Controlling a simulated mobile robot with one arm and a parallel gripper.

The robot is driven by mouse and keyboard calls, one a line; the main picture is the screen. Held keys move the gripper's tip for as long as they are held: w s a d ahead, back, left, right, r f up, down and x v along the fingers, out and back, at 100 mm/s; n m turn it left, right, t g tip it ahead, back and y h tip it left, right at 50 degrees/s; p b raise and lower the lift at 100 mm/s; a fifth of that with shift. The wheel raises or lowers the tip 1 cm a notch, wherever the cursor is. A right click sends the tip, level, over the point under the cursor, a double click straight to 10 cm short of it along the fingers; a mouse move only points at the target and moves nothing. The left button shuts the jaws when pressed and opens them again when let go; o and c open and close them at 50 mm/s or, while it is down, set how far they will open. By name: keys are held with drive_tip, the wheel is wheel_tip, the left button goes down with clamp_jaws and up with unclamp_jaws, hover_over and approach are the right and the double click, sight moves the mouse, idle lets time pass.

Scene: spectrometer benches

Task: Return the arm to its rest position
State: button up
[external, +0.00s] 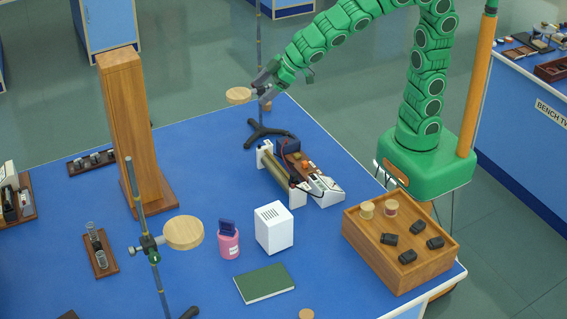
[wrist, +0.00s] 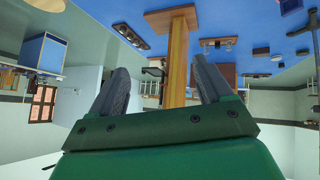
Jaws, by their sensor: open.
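My gripper (external: 264,88) is at the end of my green arm, raised above the far part of the blue bench (external: 215,165). It is close to a round wooden disc (external: 238,95) on a stand; I cannot tell whether they touch. In the wrist view the two dark fingers of my gripper (wrist: 160,88) are spread apart with nothing held between them. That view appears upside down, and a tall wooden post (wrist: 177,60) shows behind the gap. My arm arches from its green base at the right of the bench.
A wooden tray (external: 372,255) with dark blocks and small cylinders sits at the bench's right corner. A white box (external: 274,228), a pink bottle (external: 229,242) and a green book (external: 264,284) stand or lie nearby. A tall wooden column (external: 130,120) and a clamp stand (external: 138,200) rise at left.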

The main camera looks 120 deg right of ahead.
drive_tip(key=s+a+f+g+y, duration=0.1)
drive_tip(key=s+a+f+g, duration=0.1)
drive_tip(key=s, duration=1)
drive_tip(key=s+a+f+n+g+y, duration=0.1)
drive_tip(key=s+a+f+g, duration=0.2)
drive_tip(key=s, duration=1)
drive_tip(key=s+a+f+g+y, duration=0.2)
drive_tip(key=s+a+g, duration=0.2)
drive_tip(key=s, duration=0.9)
drive_tip(key=a, duration=0.3)
drive_tip(key=shift+f+n, duration=0.3)
drive_tip(key=shift+n, duration=0.1)
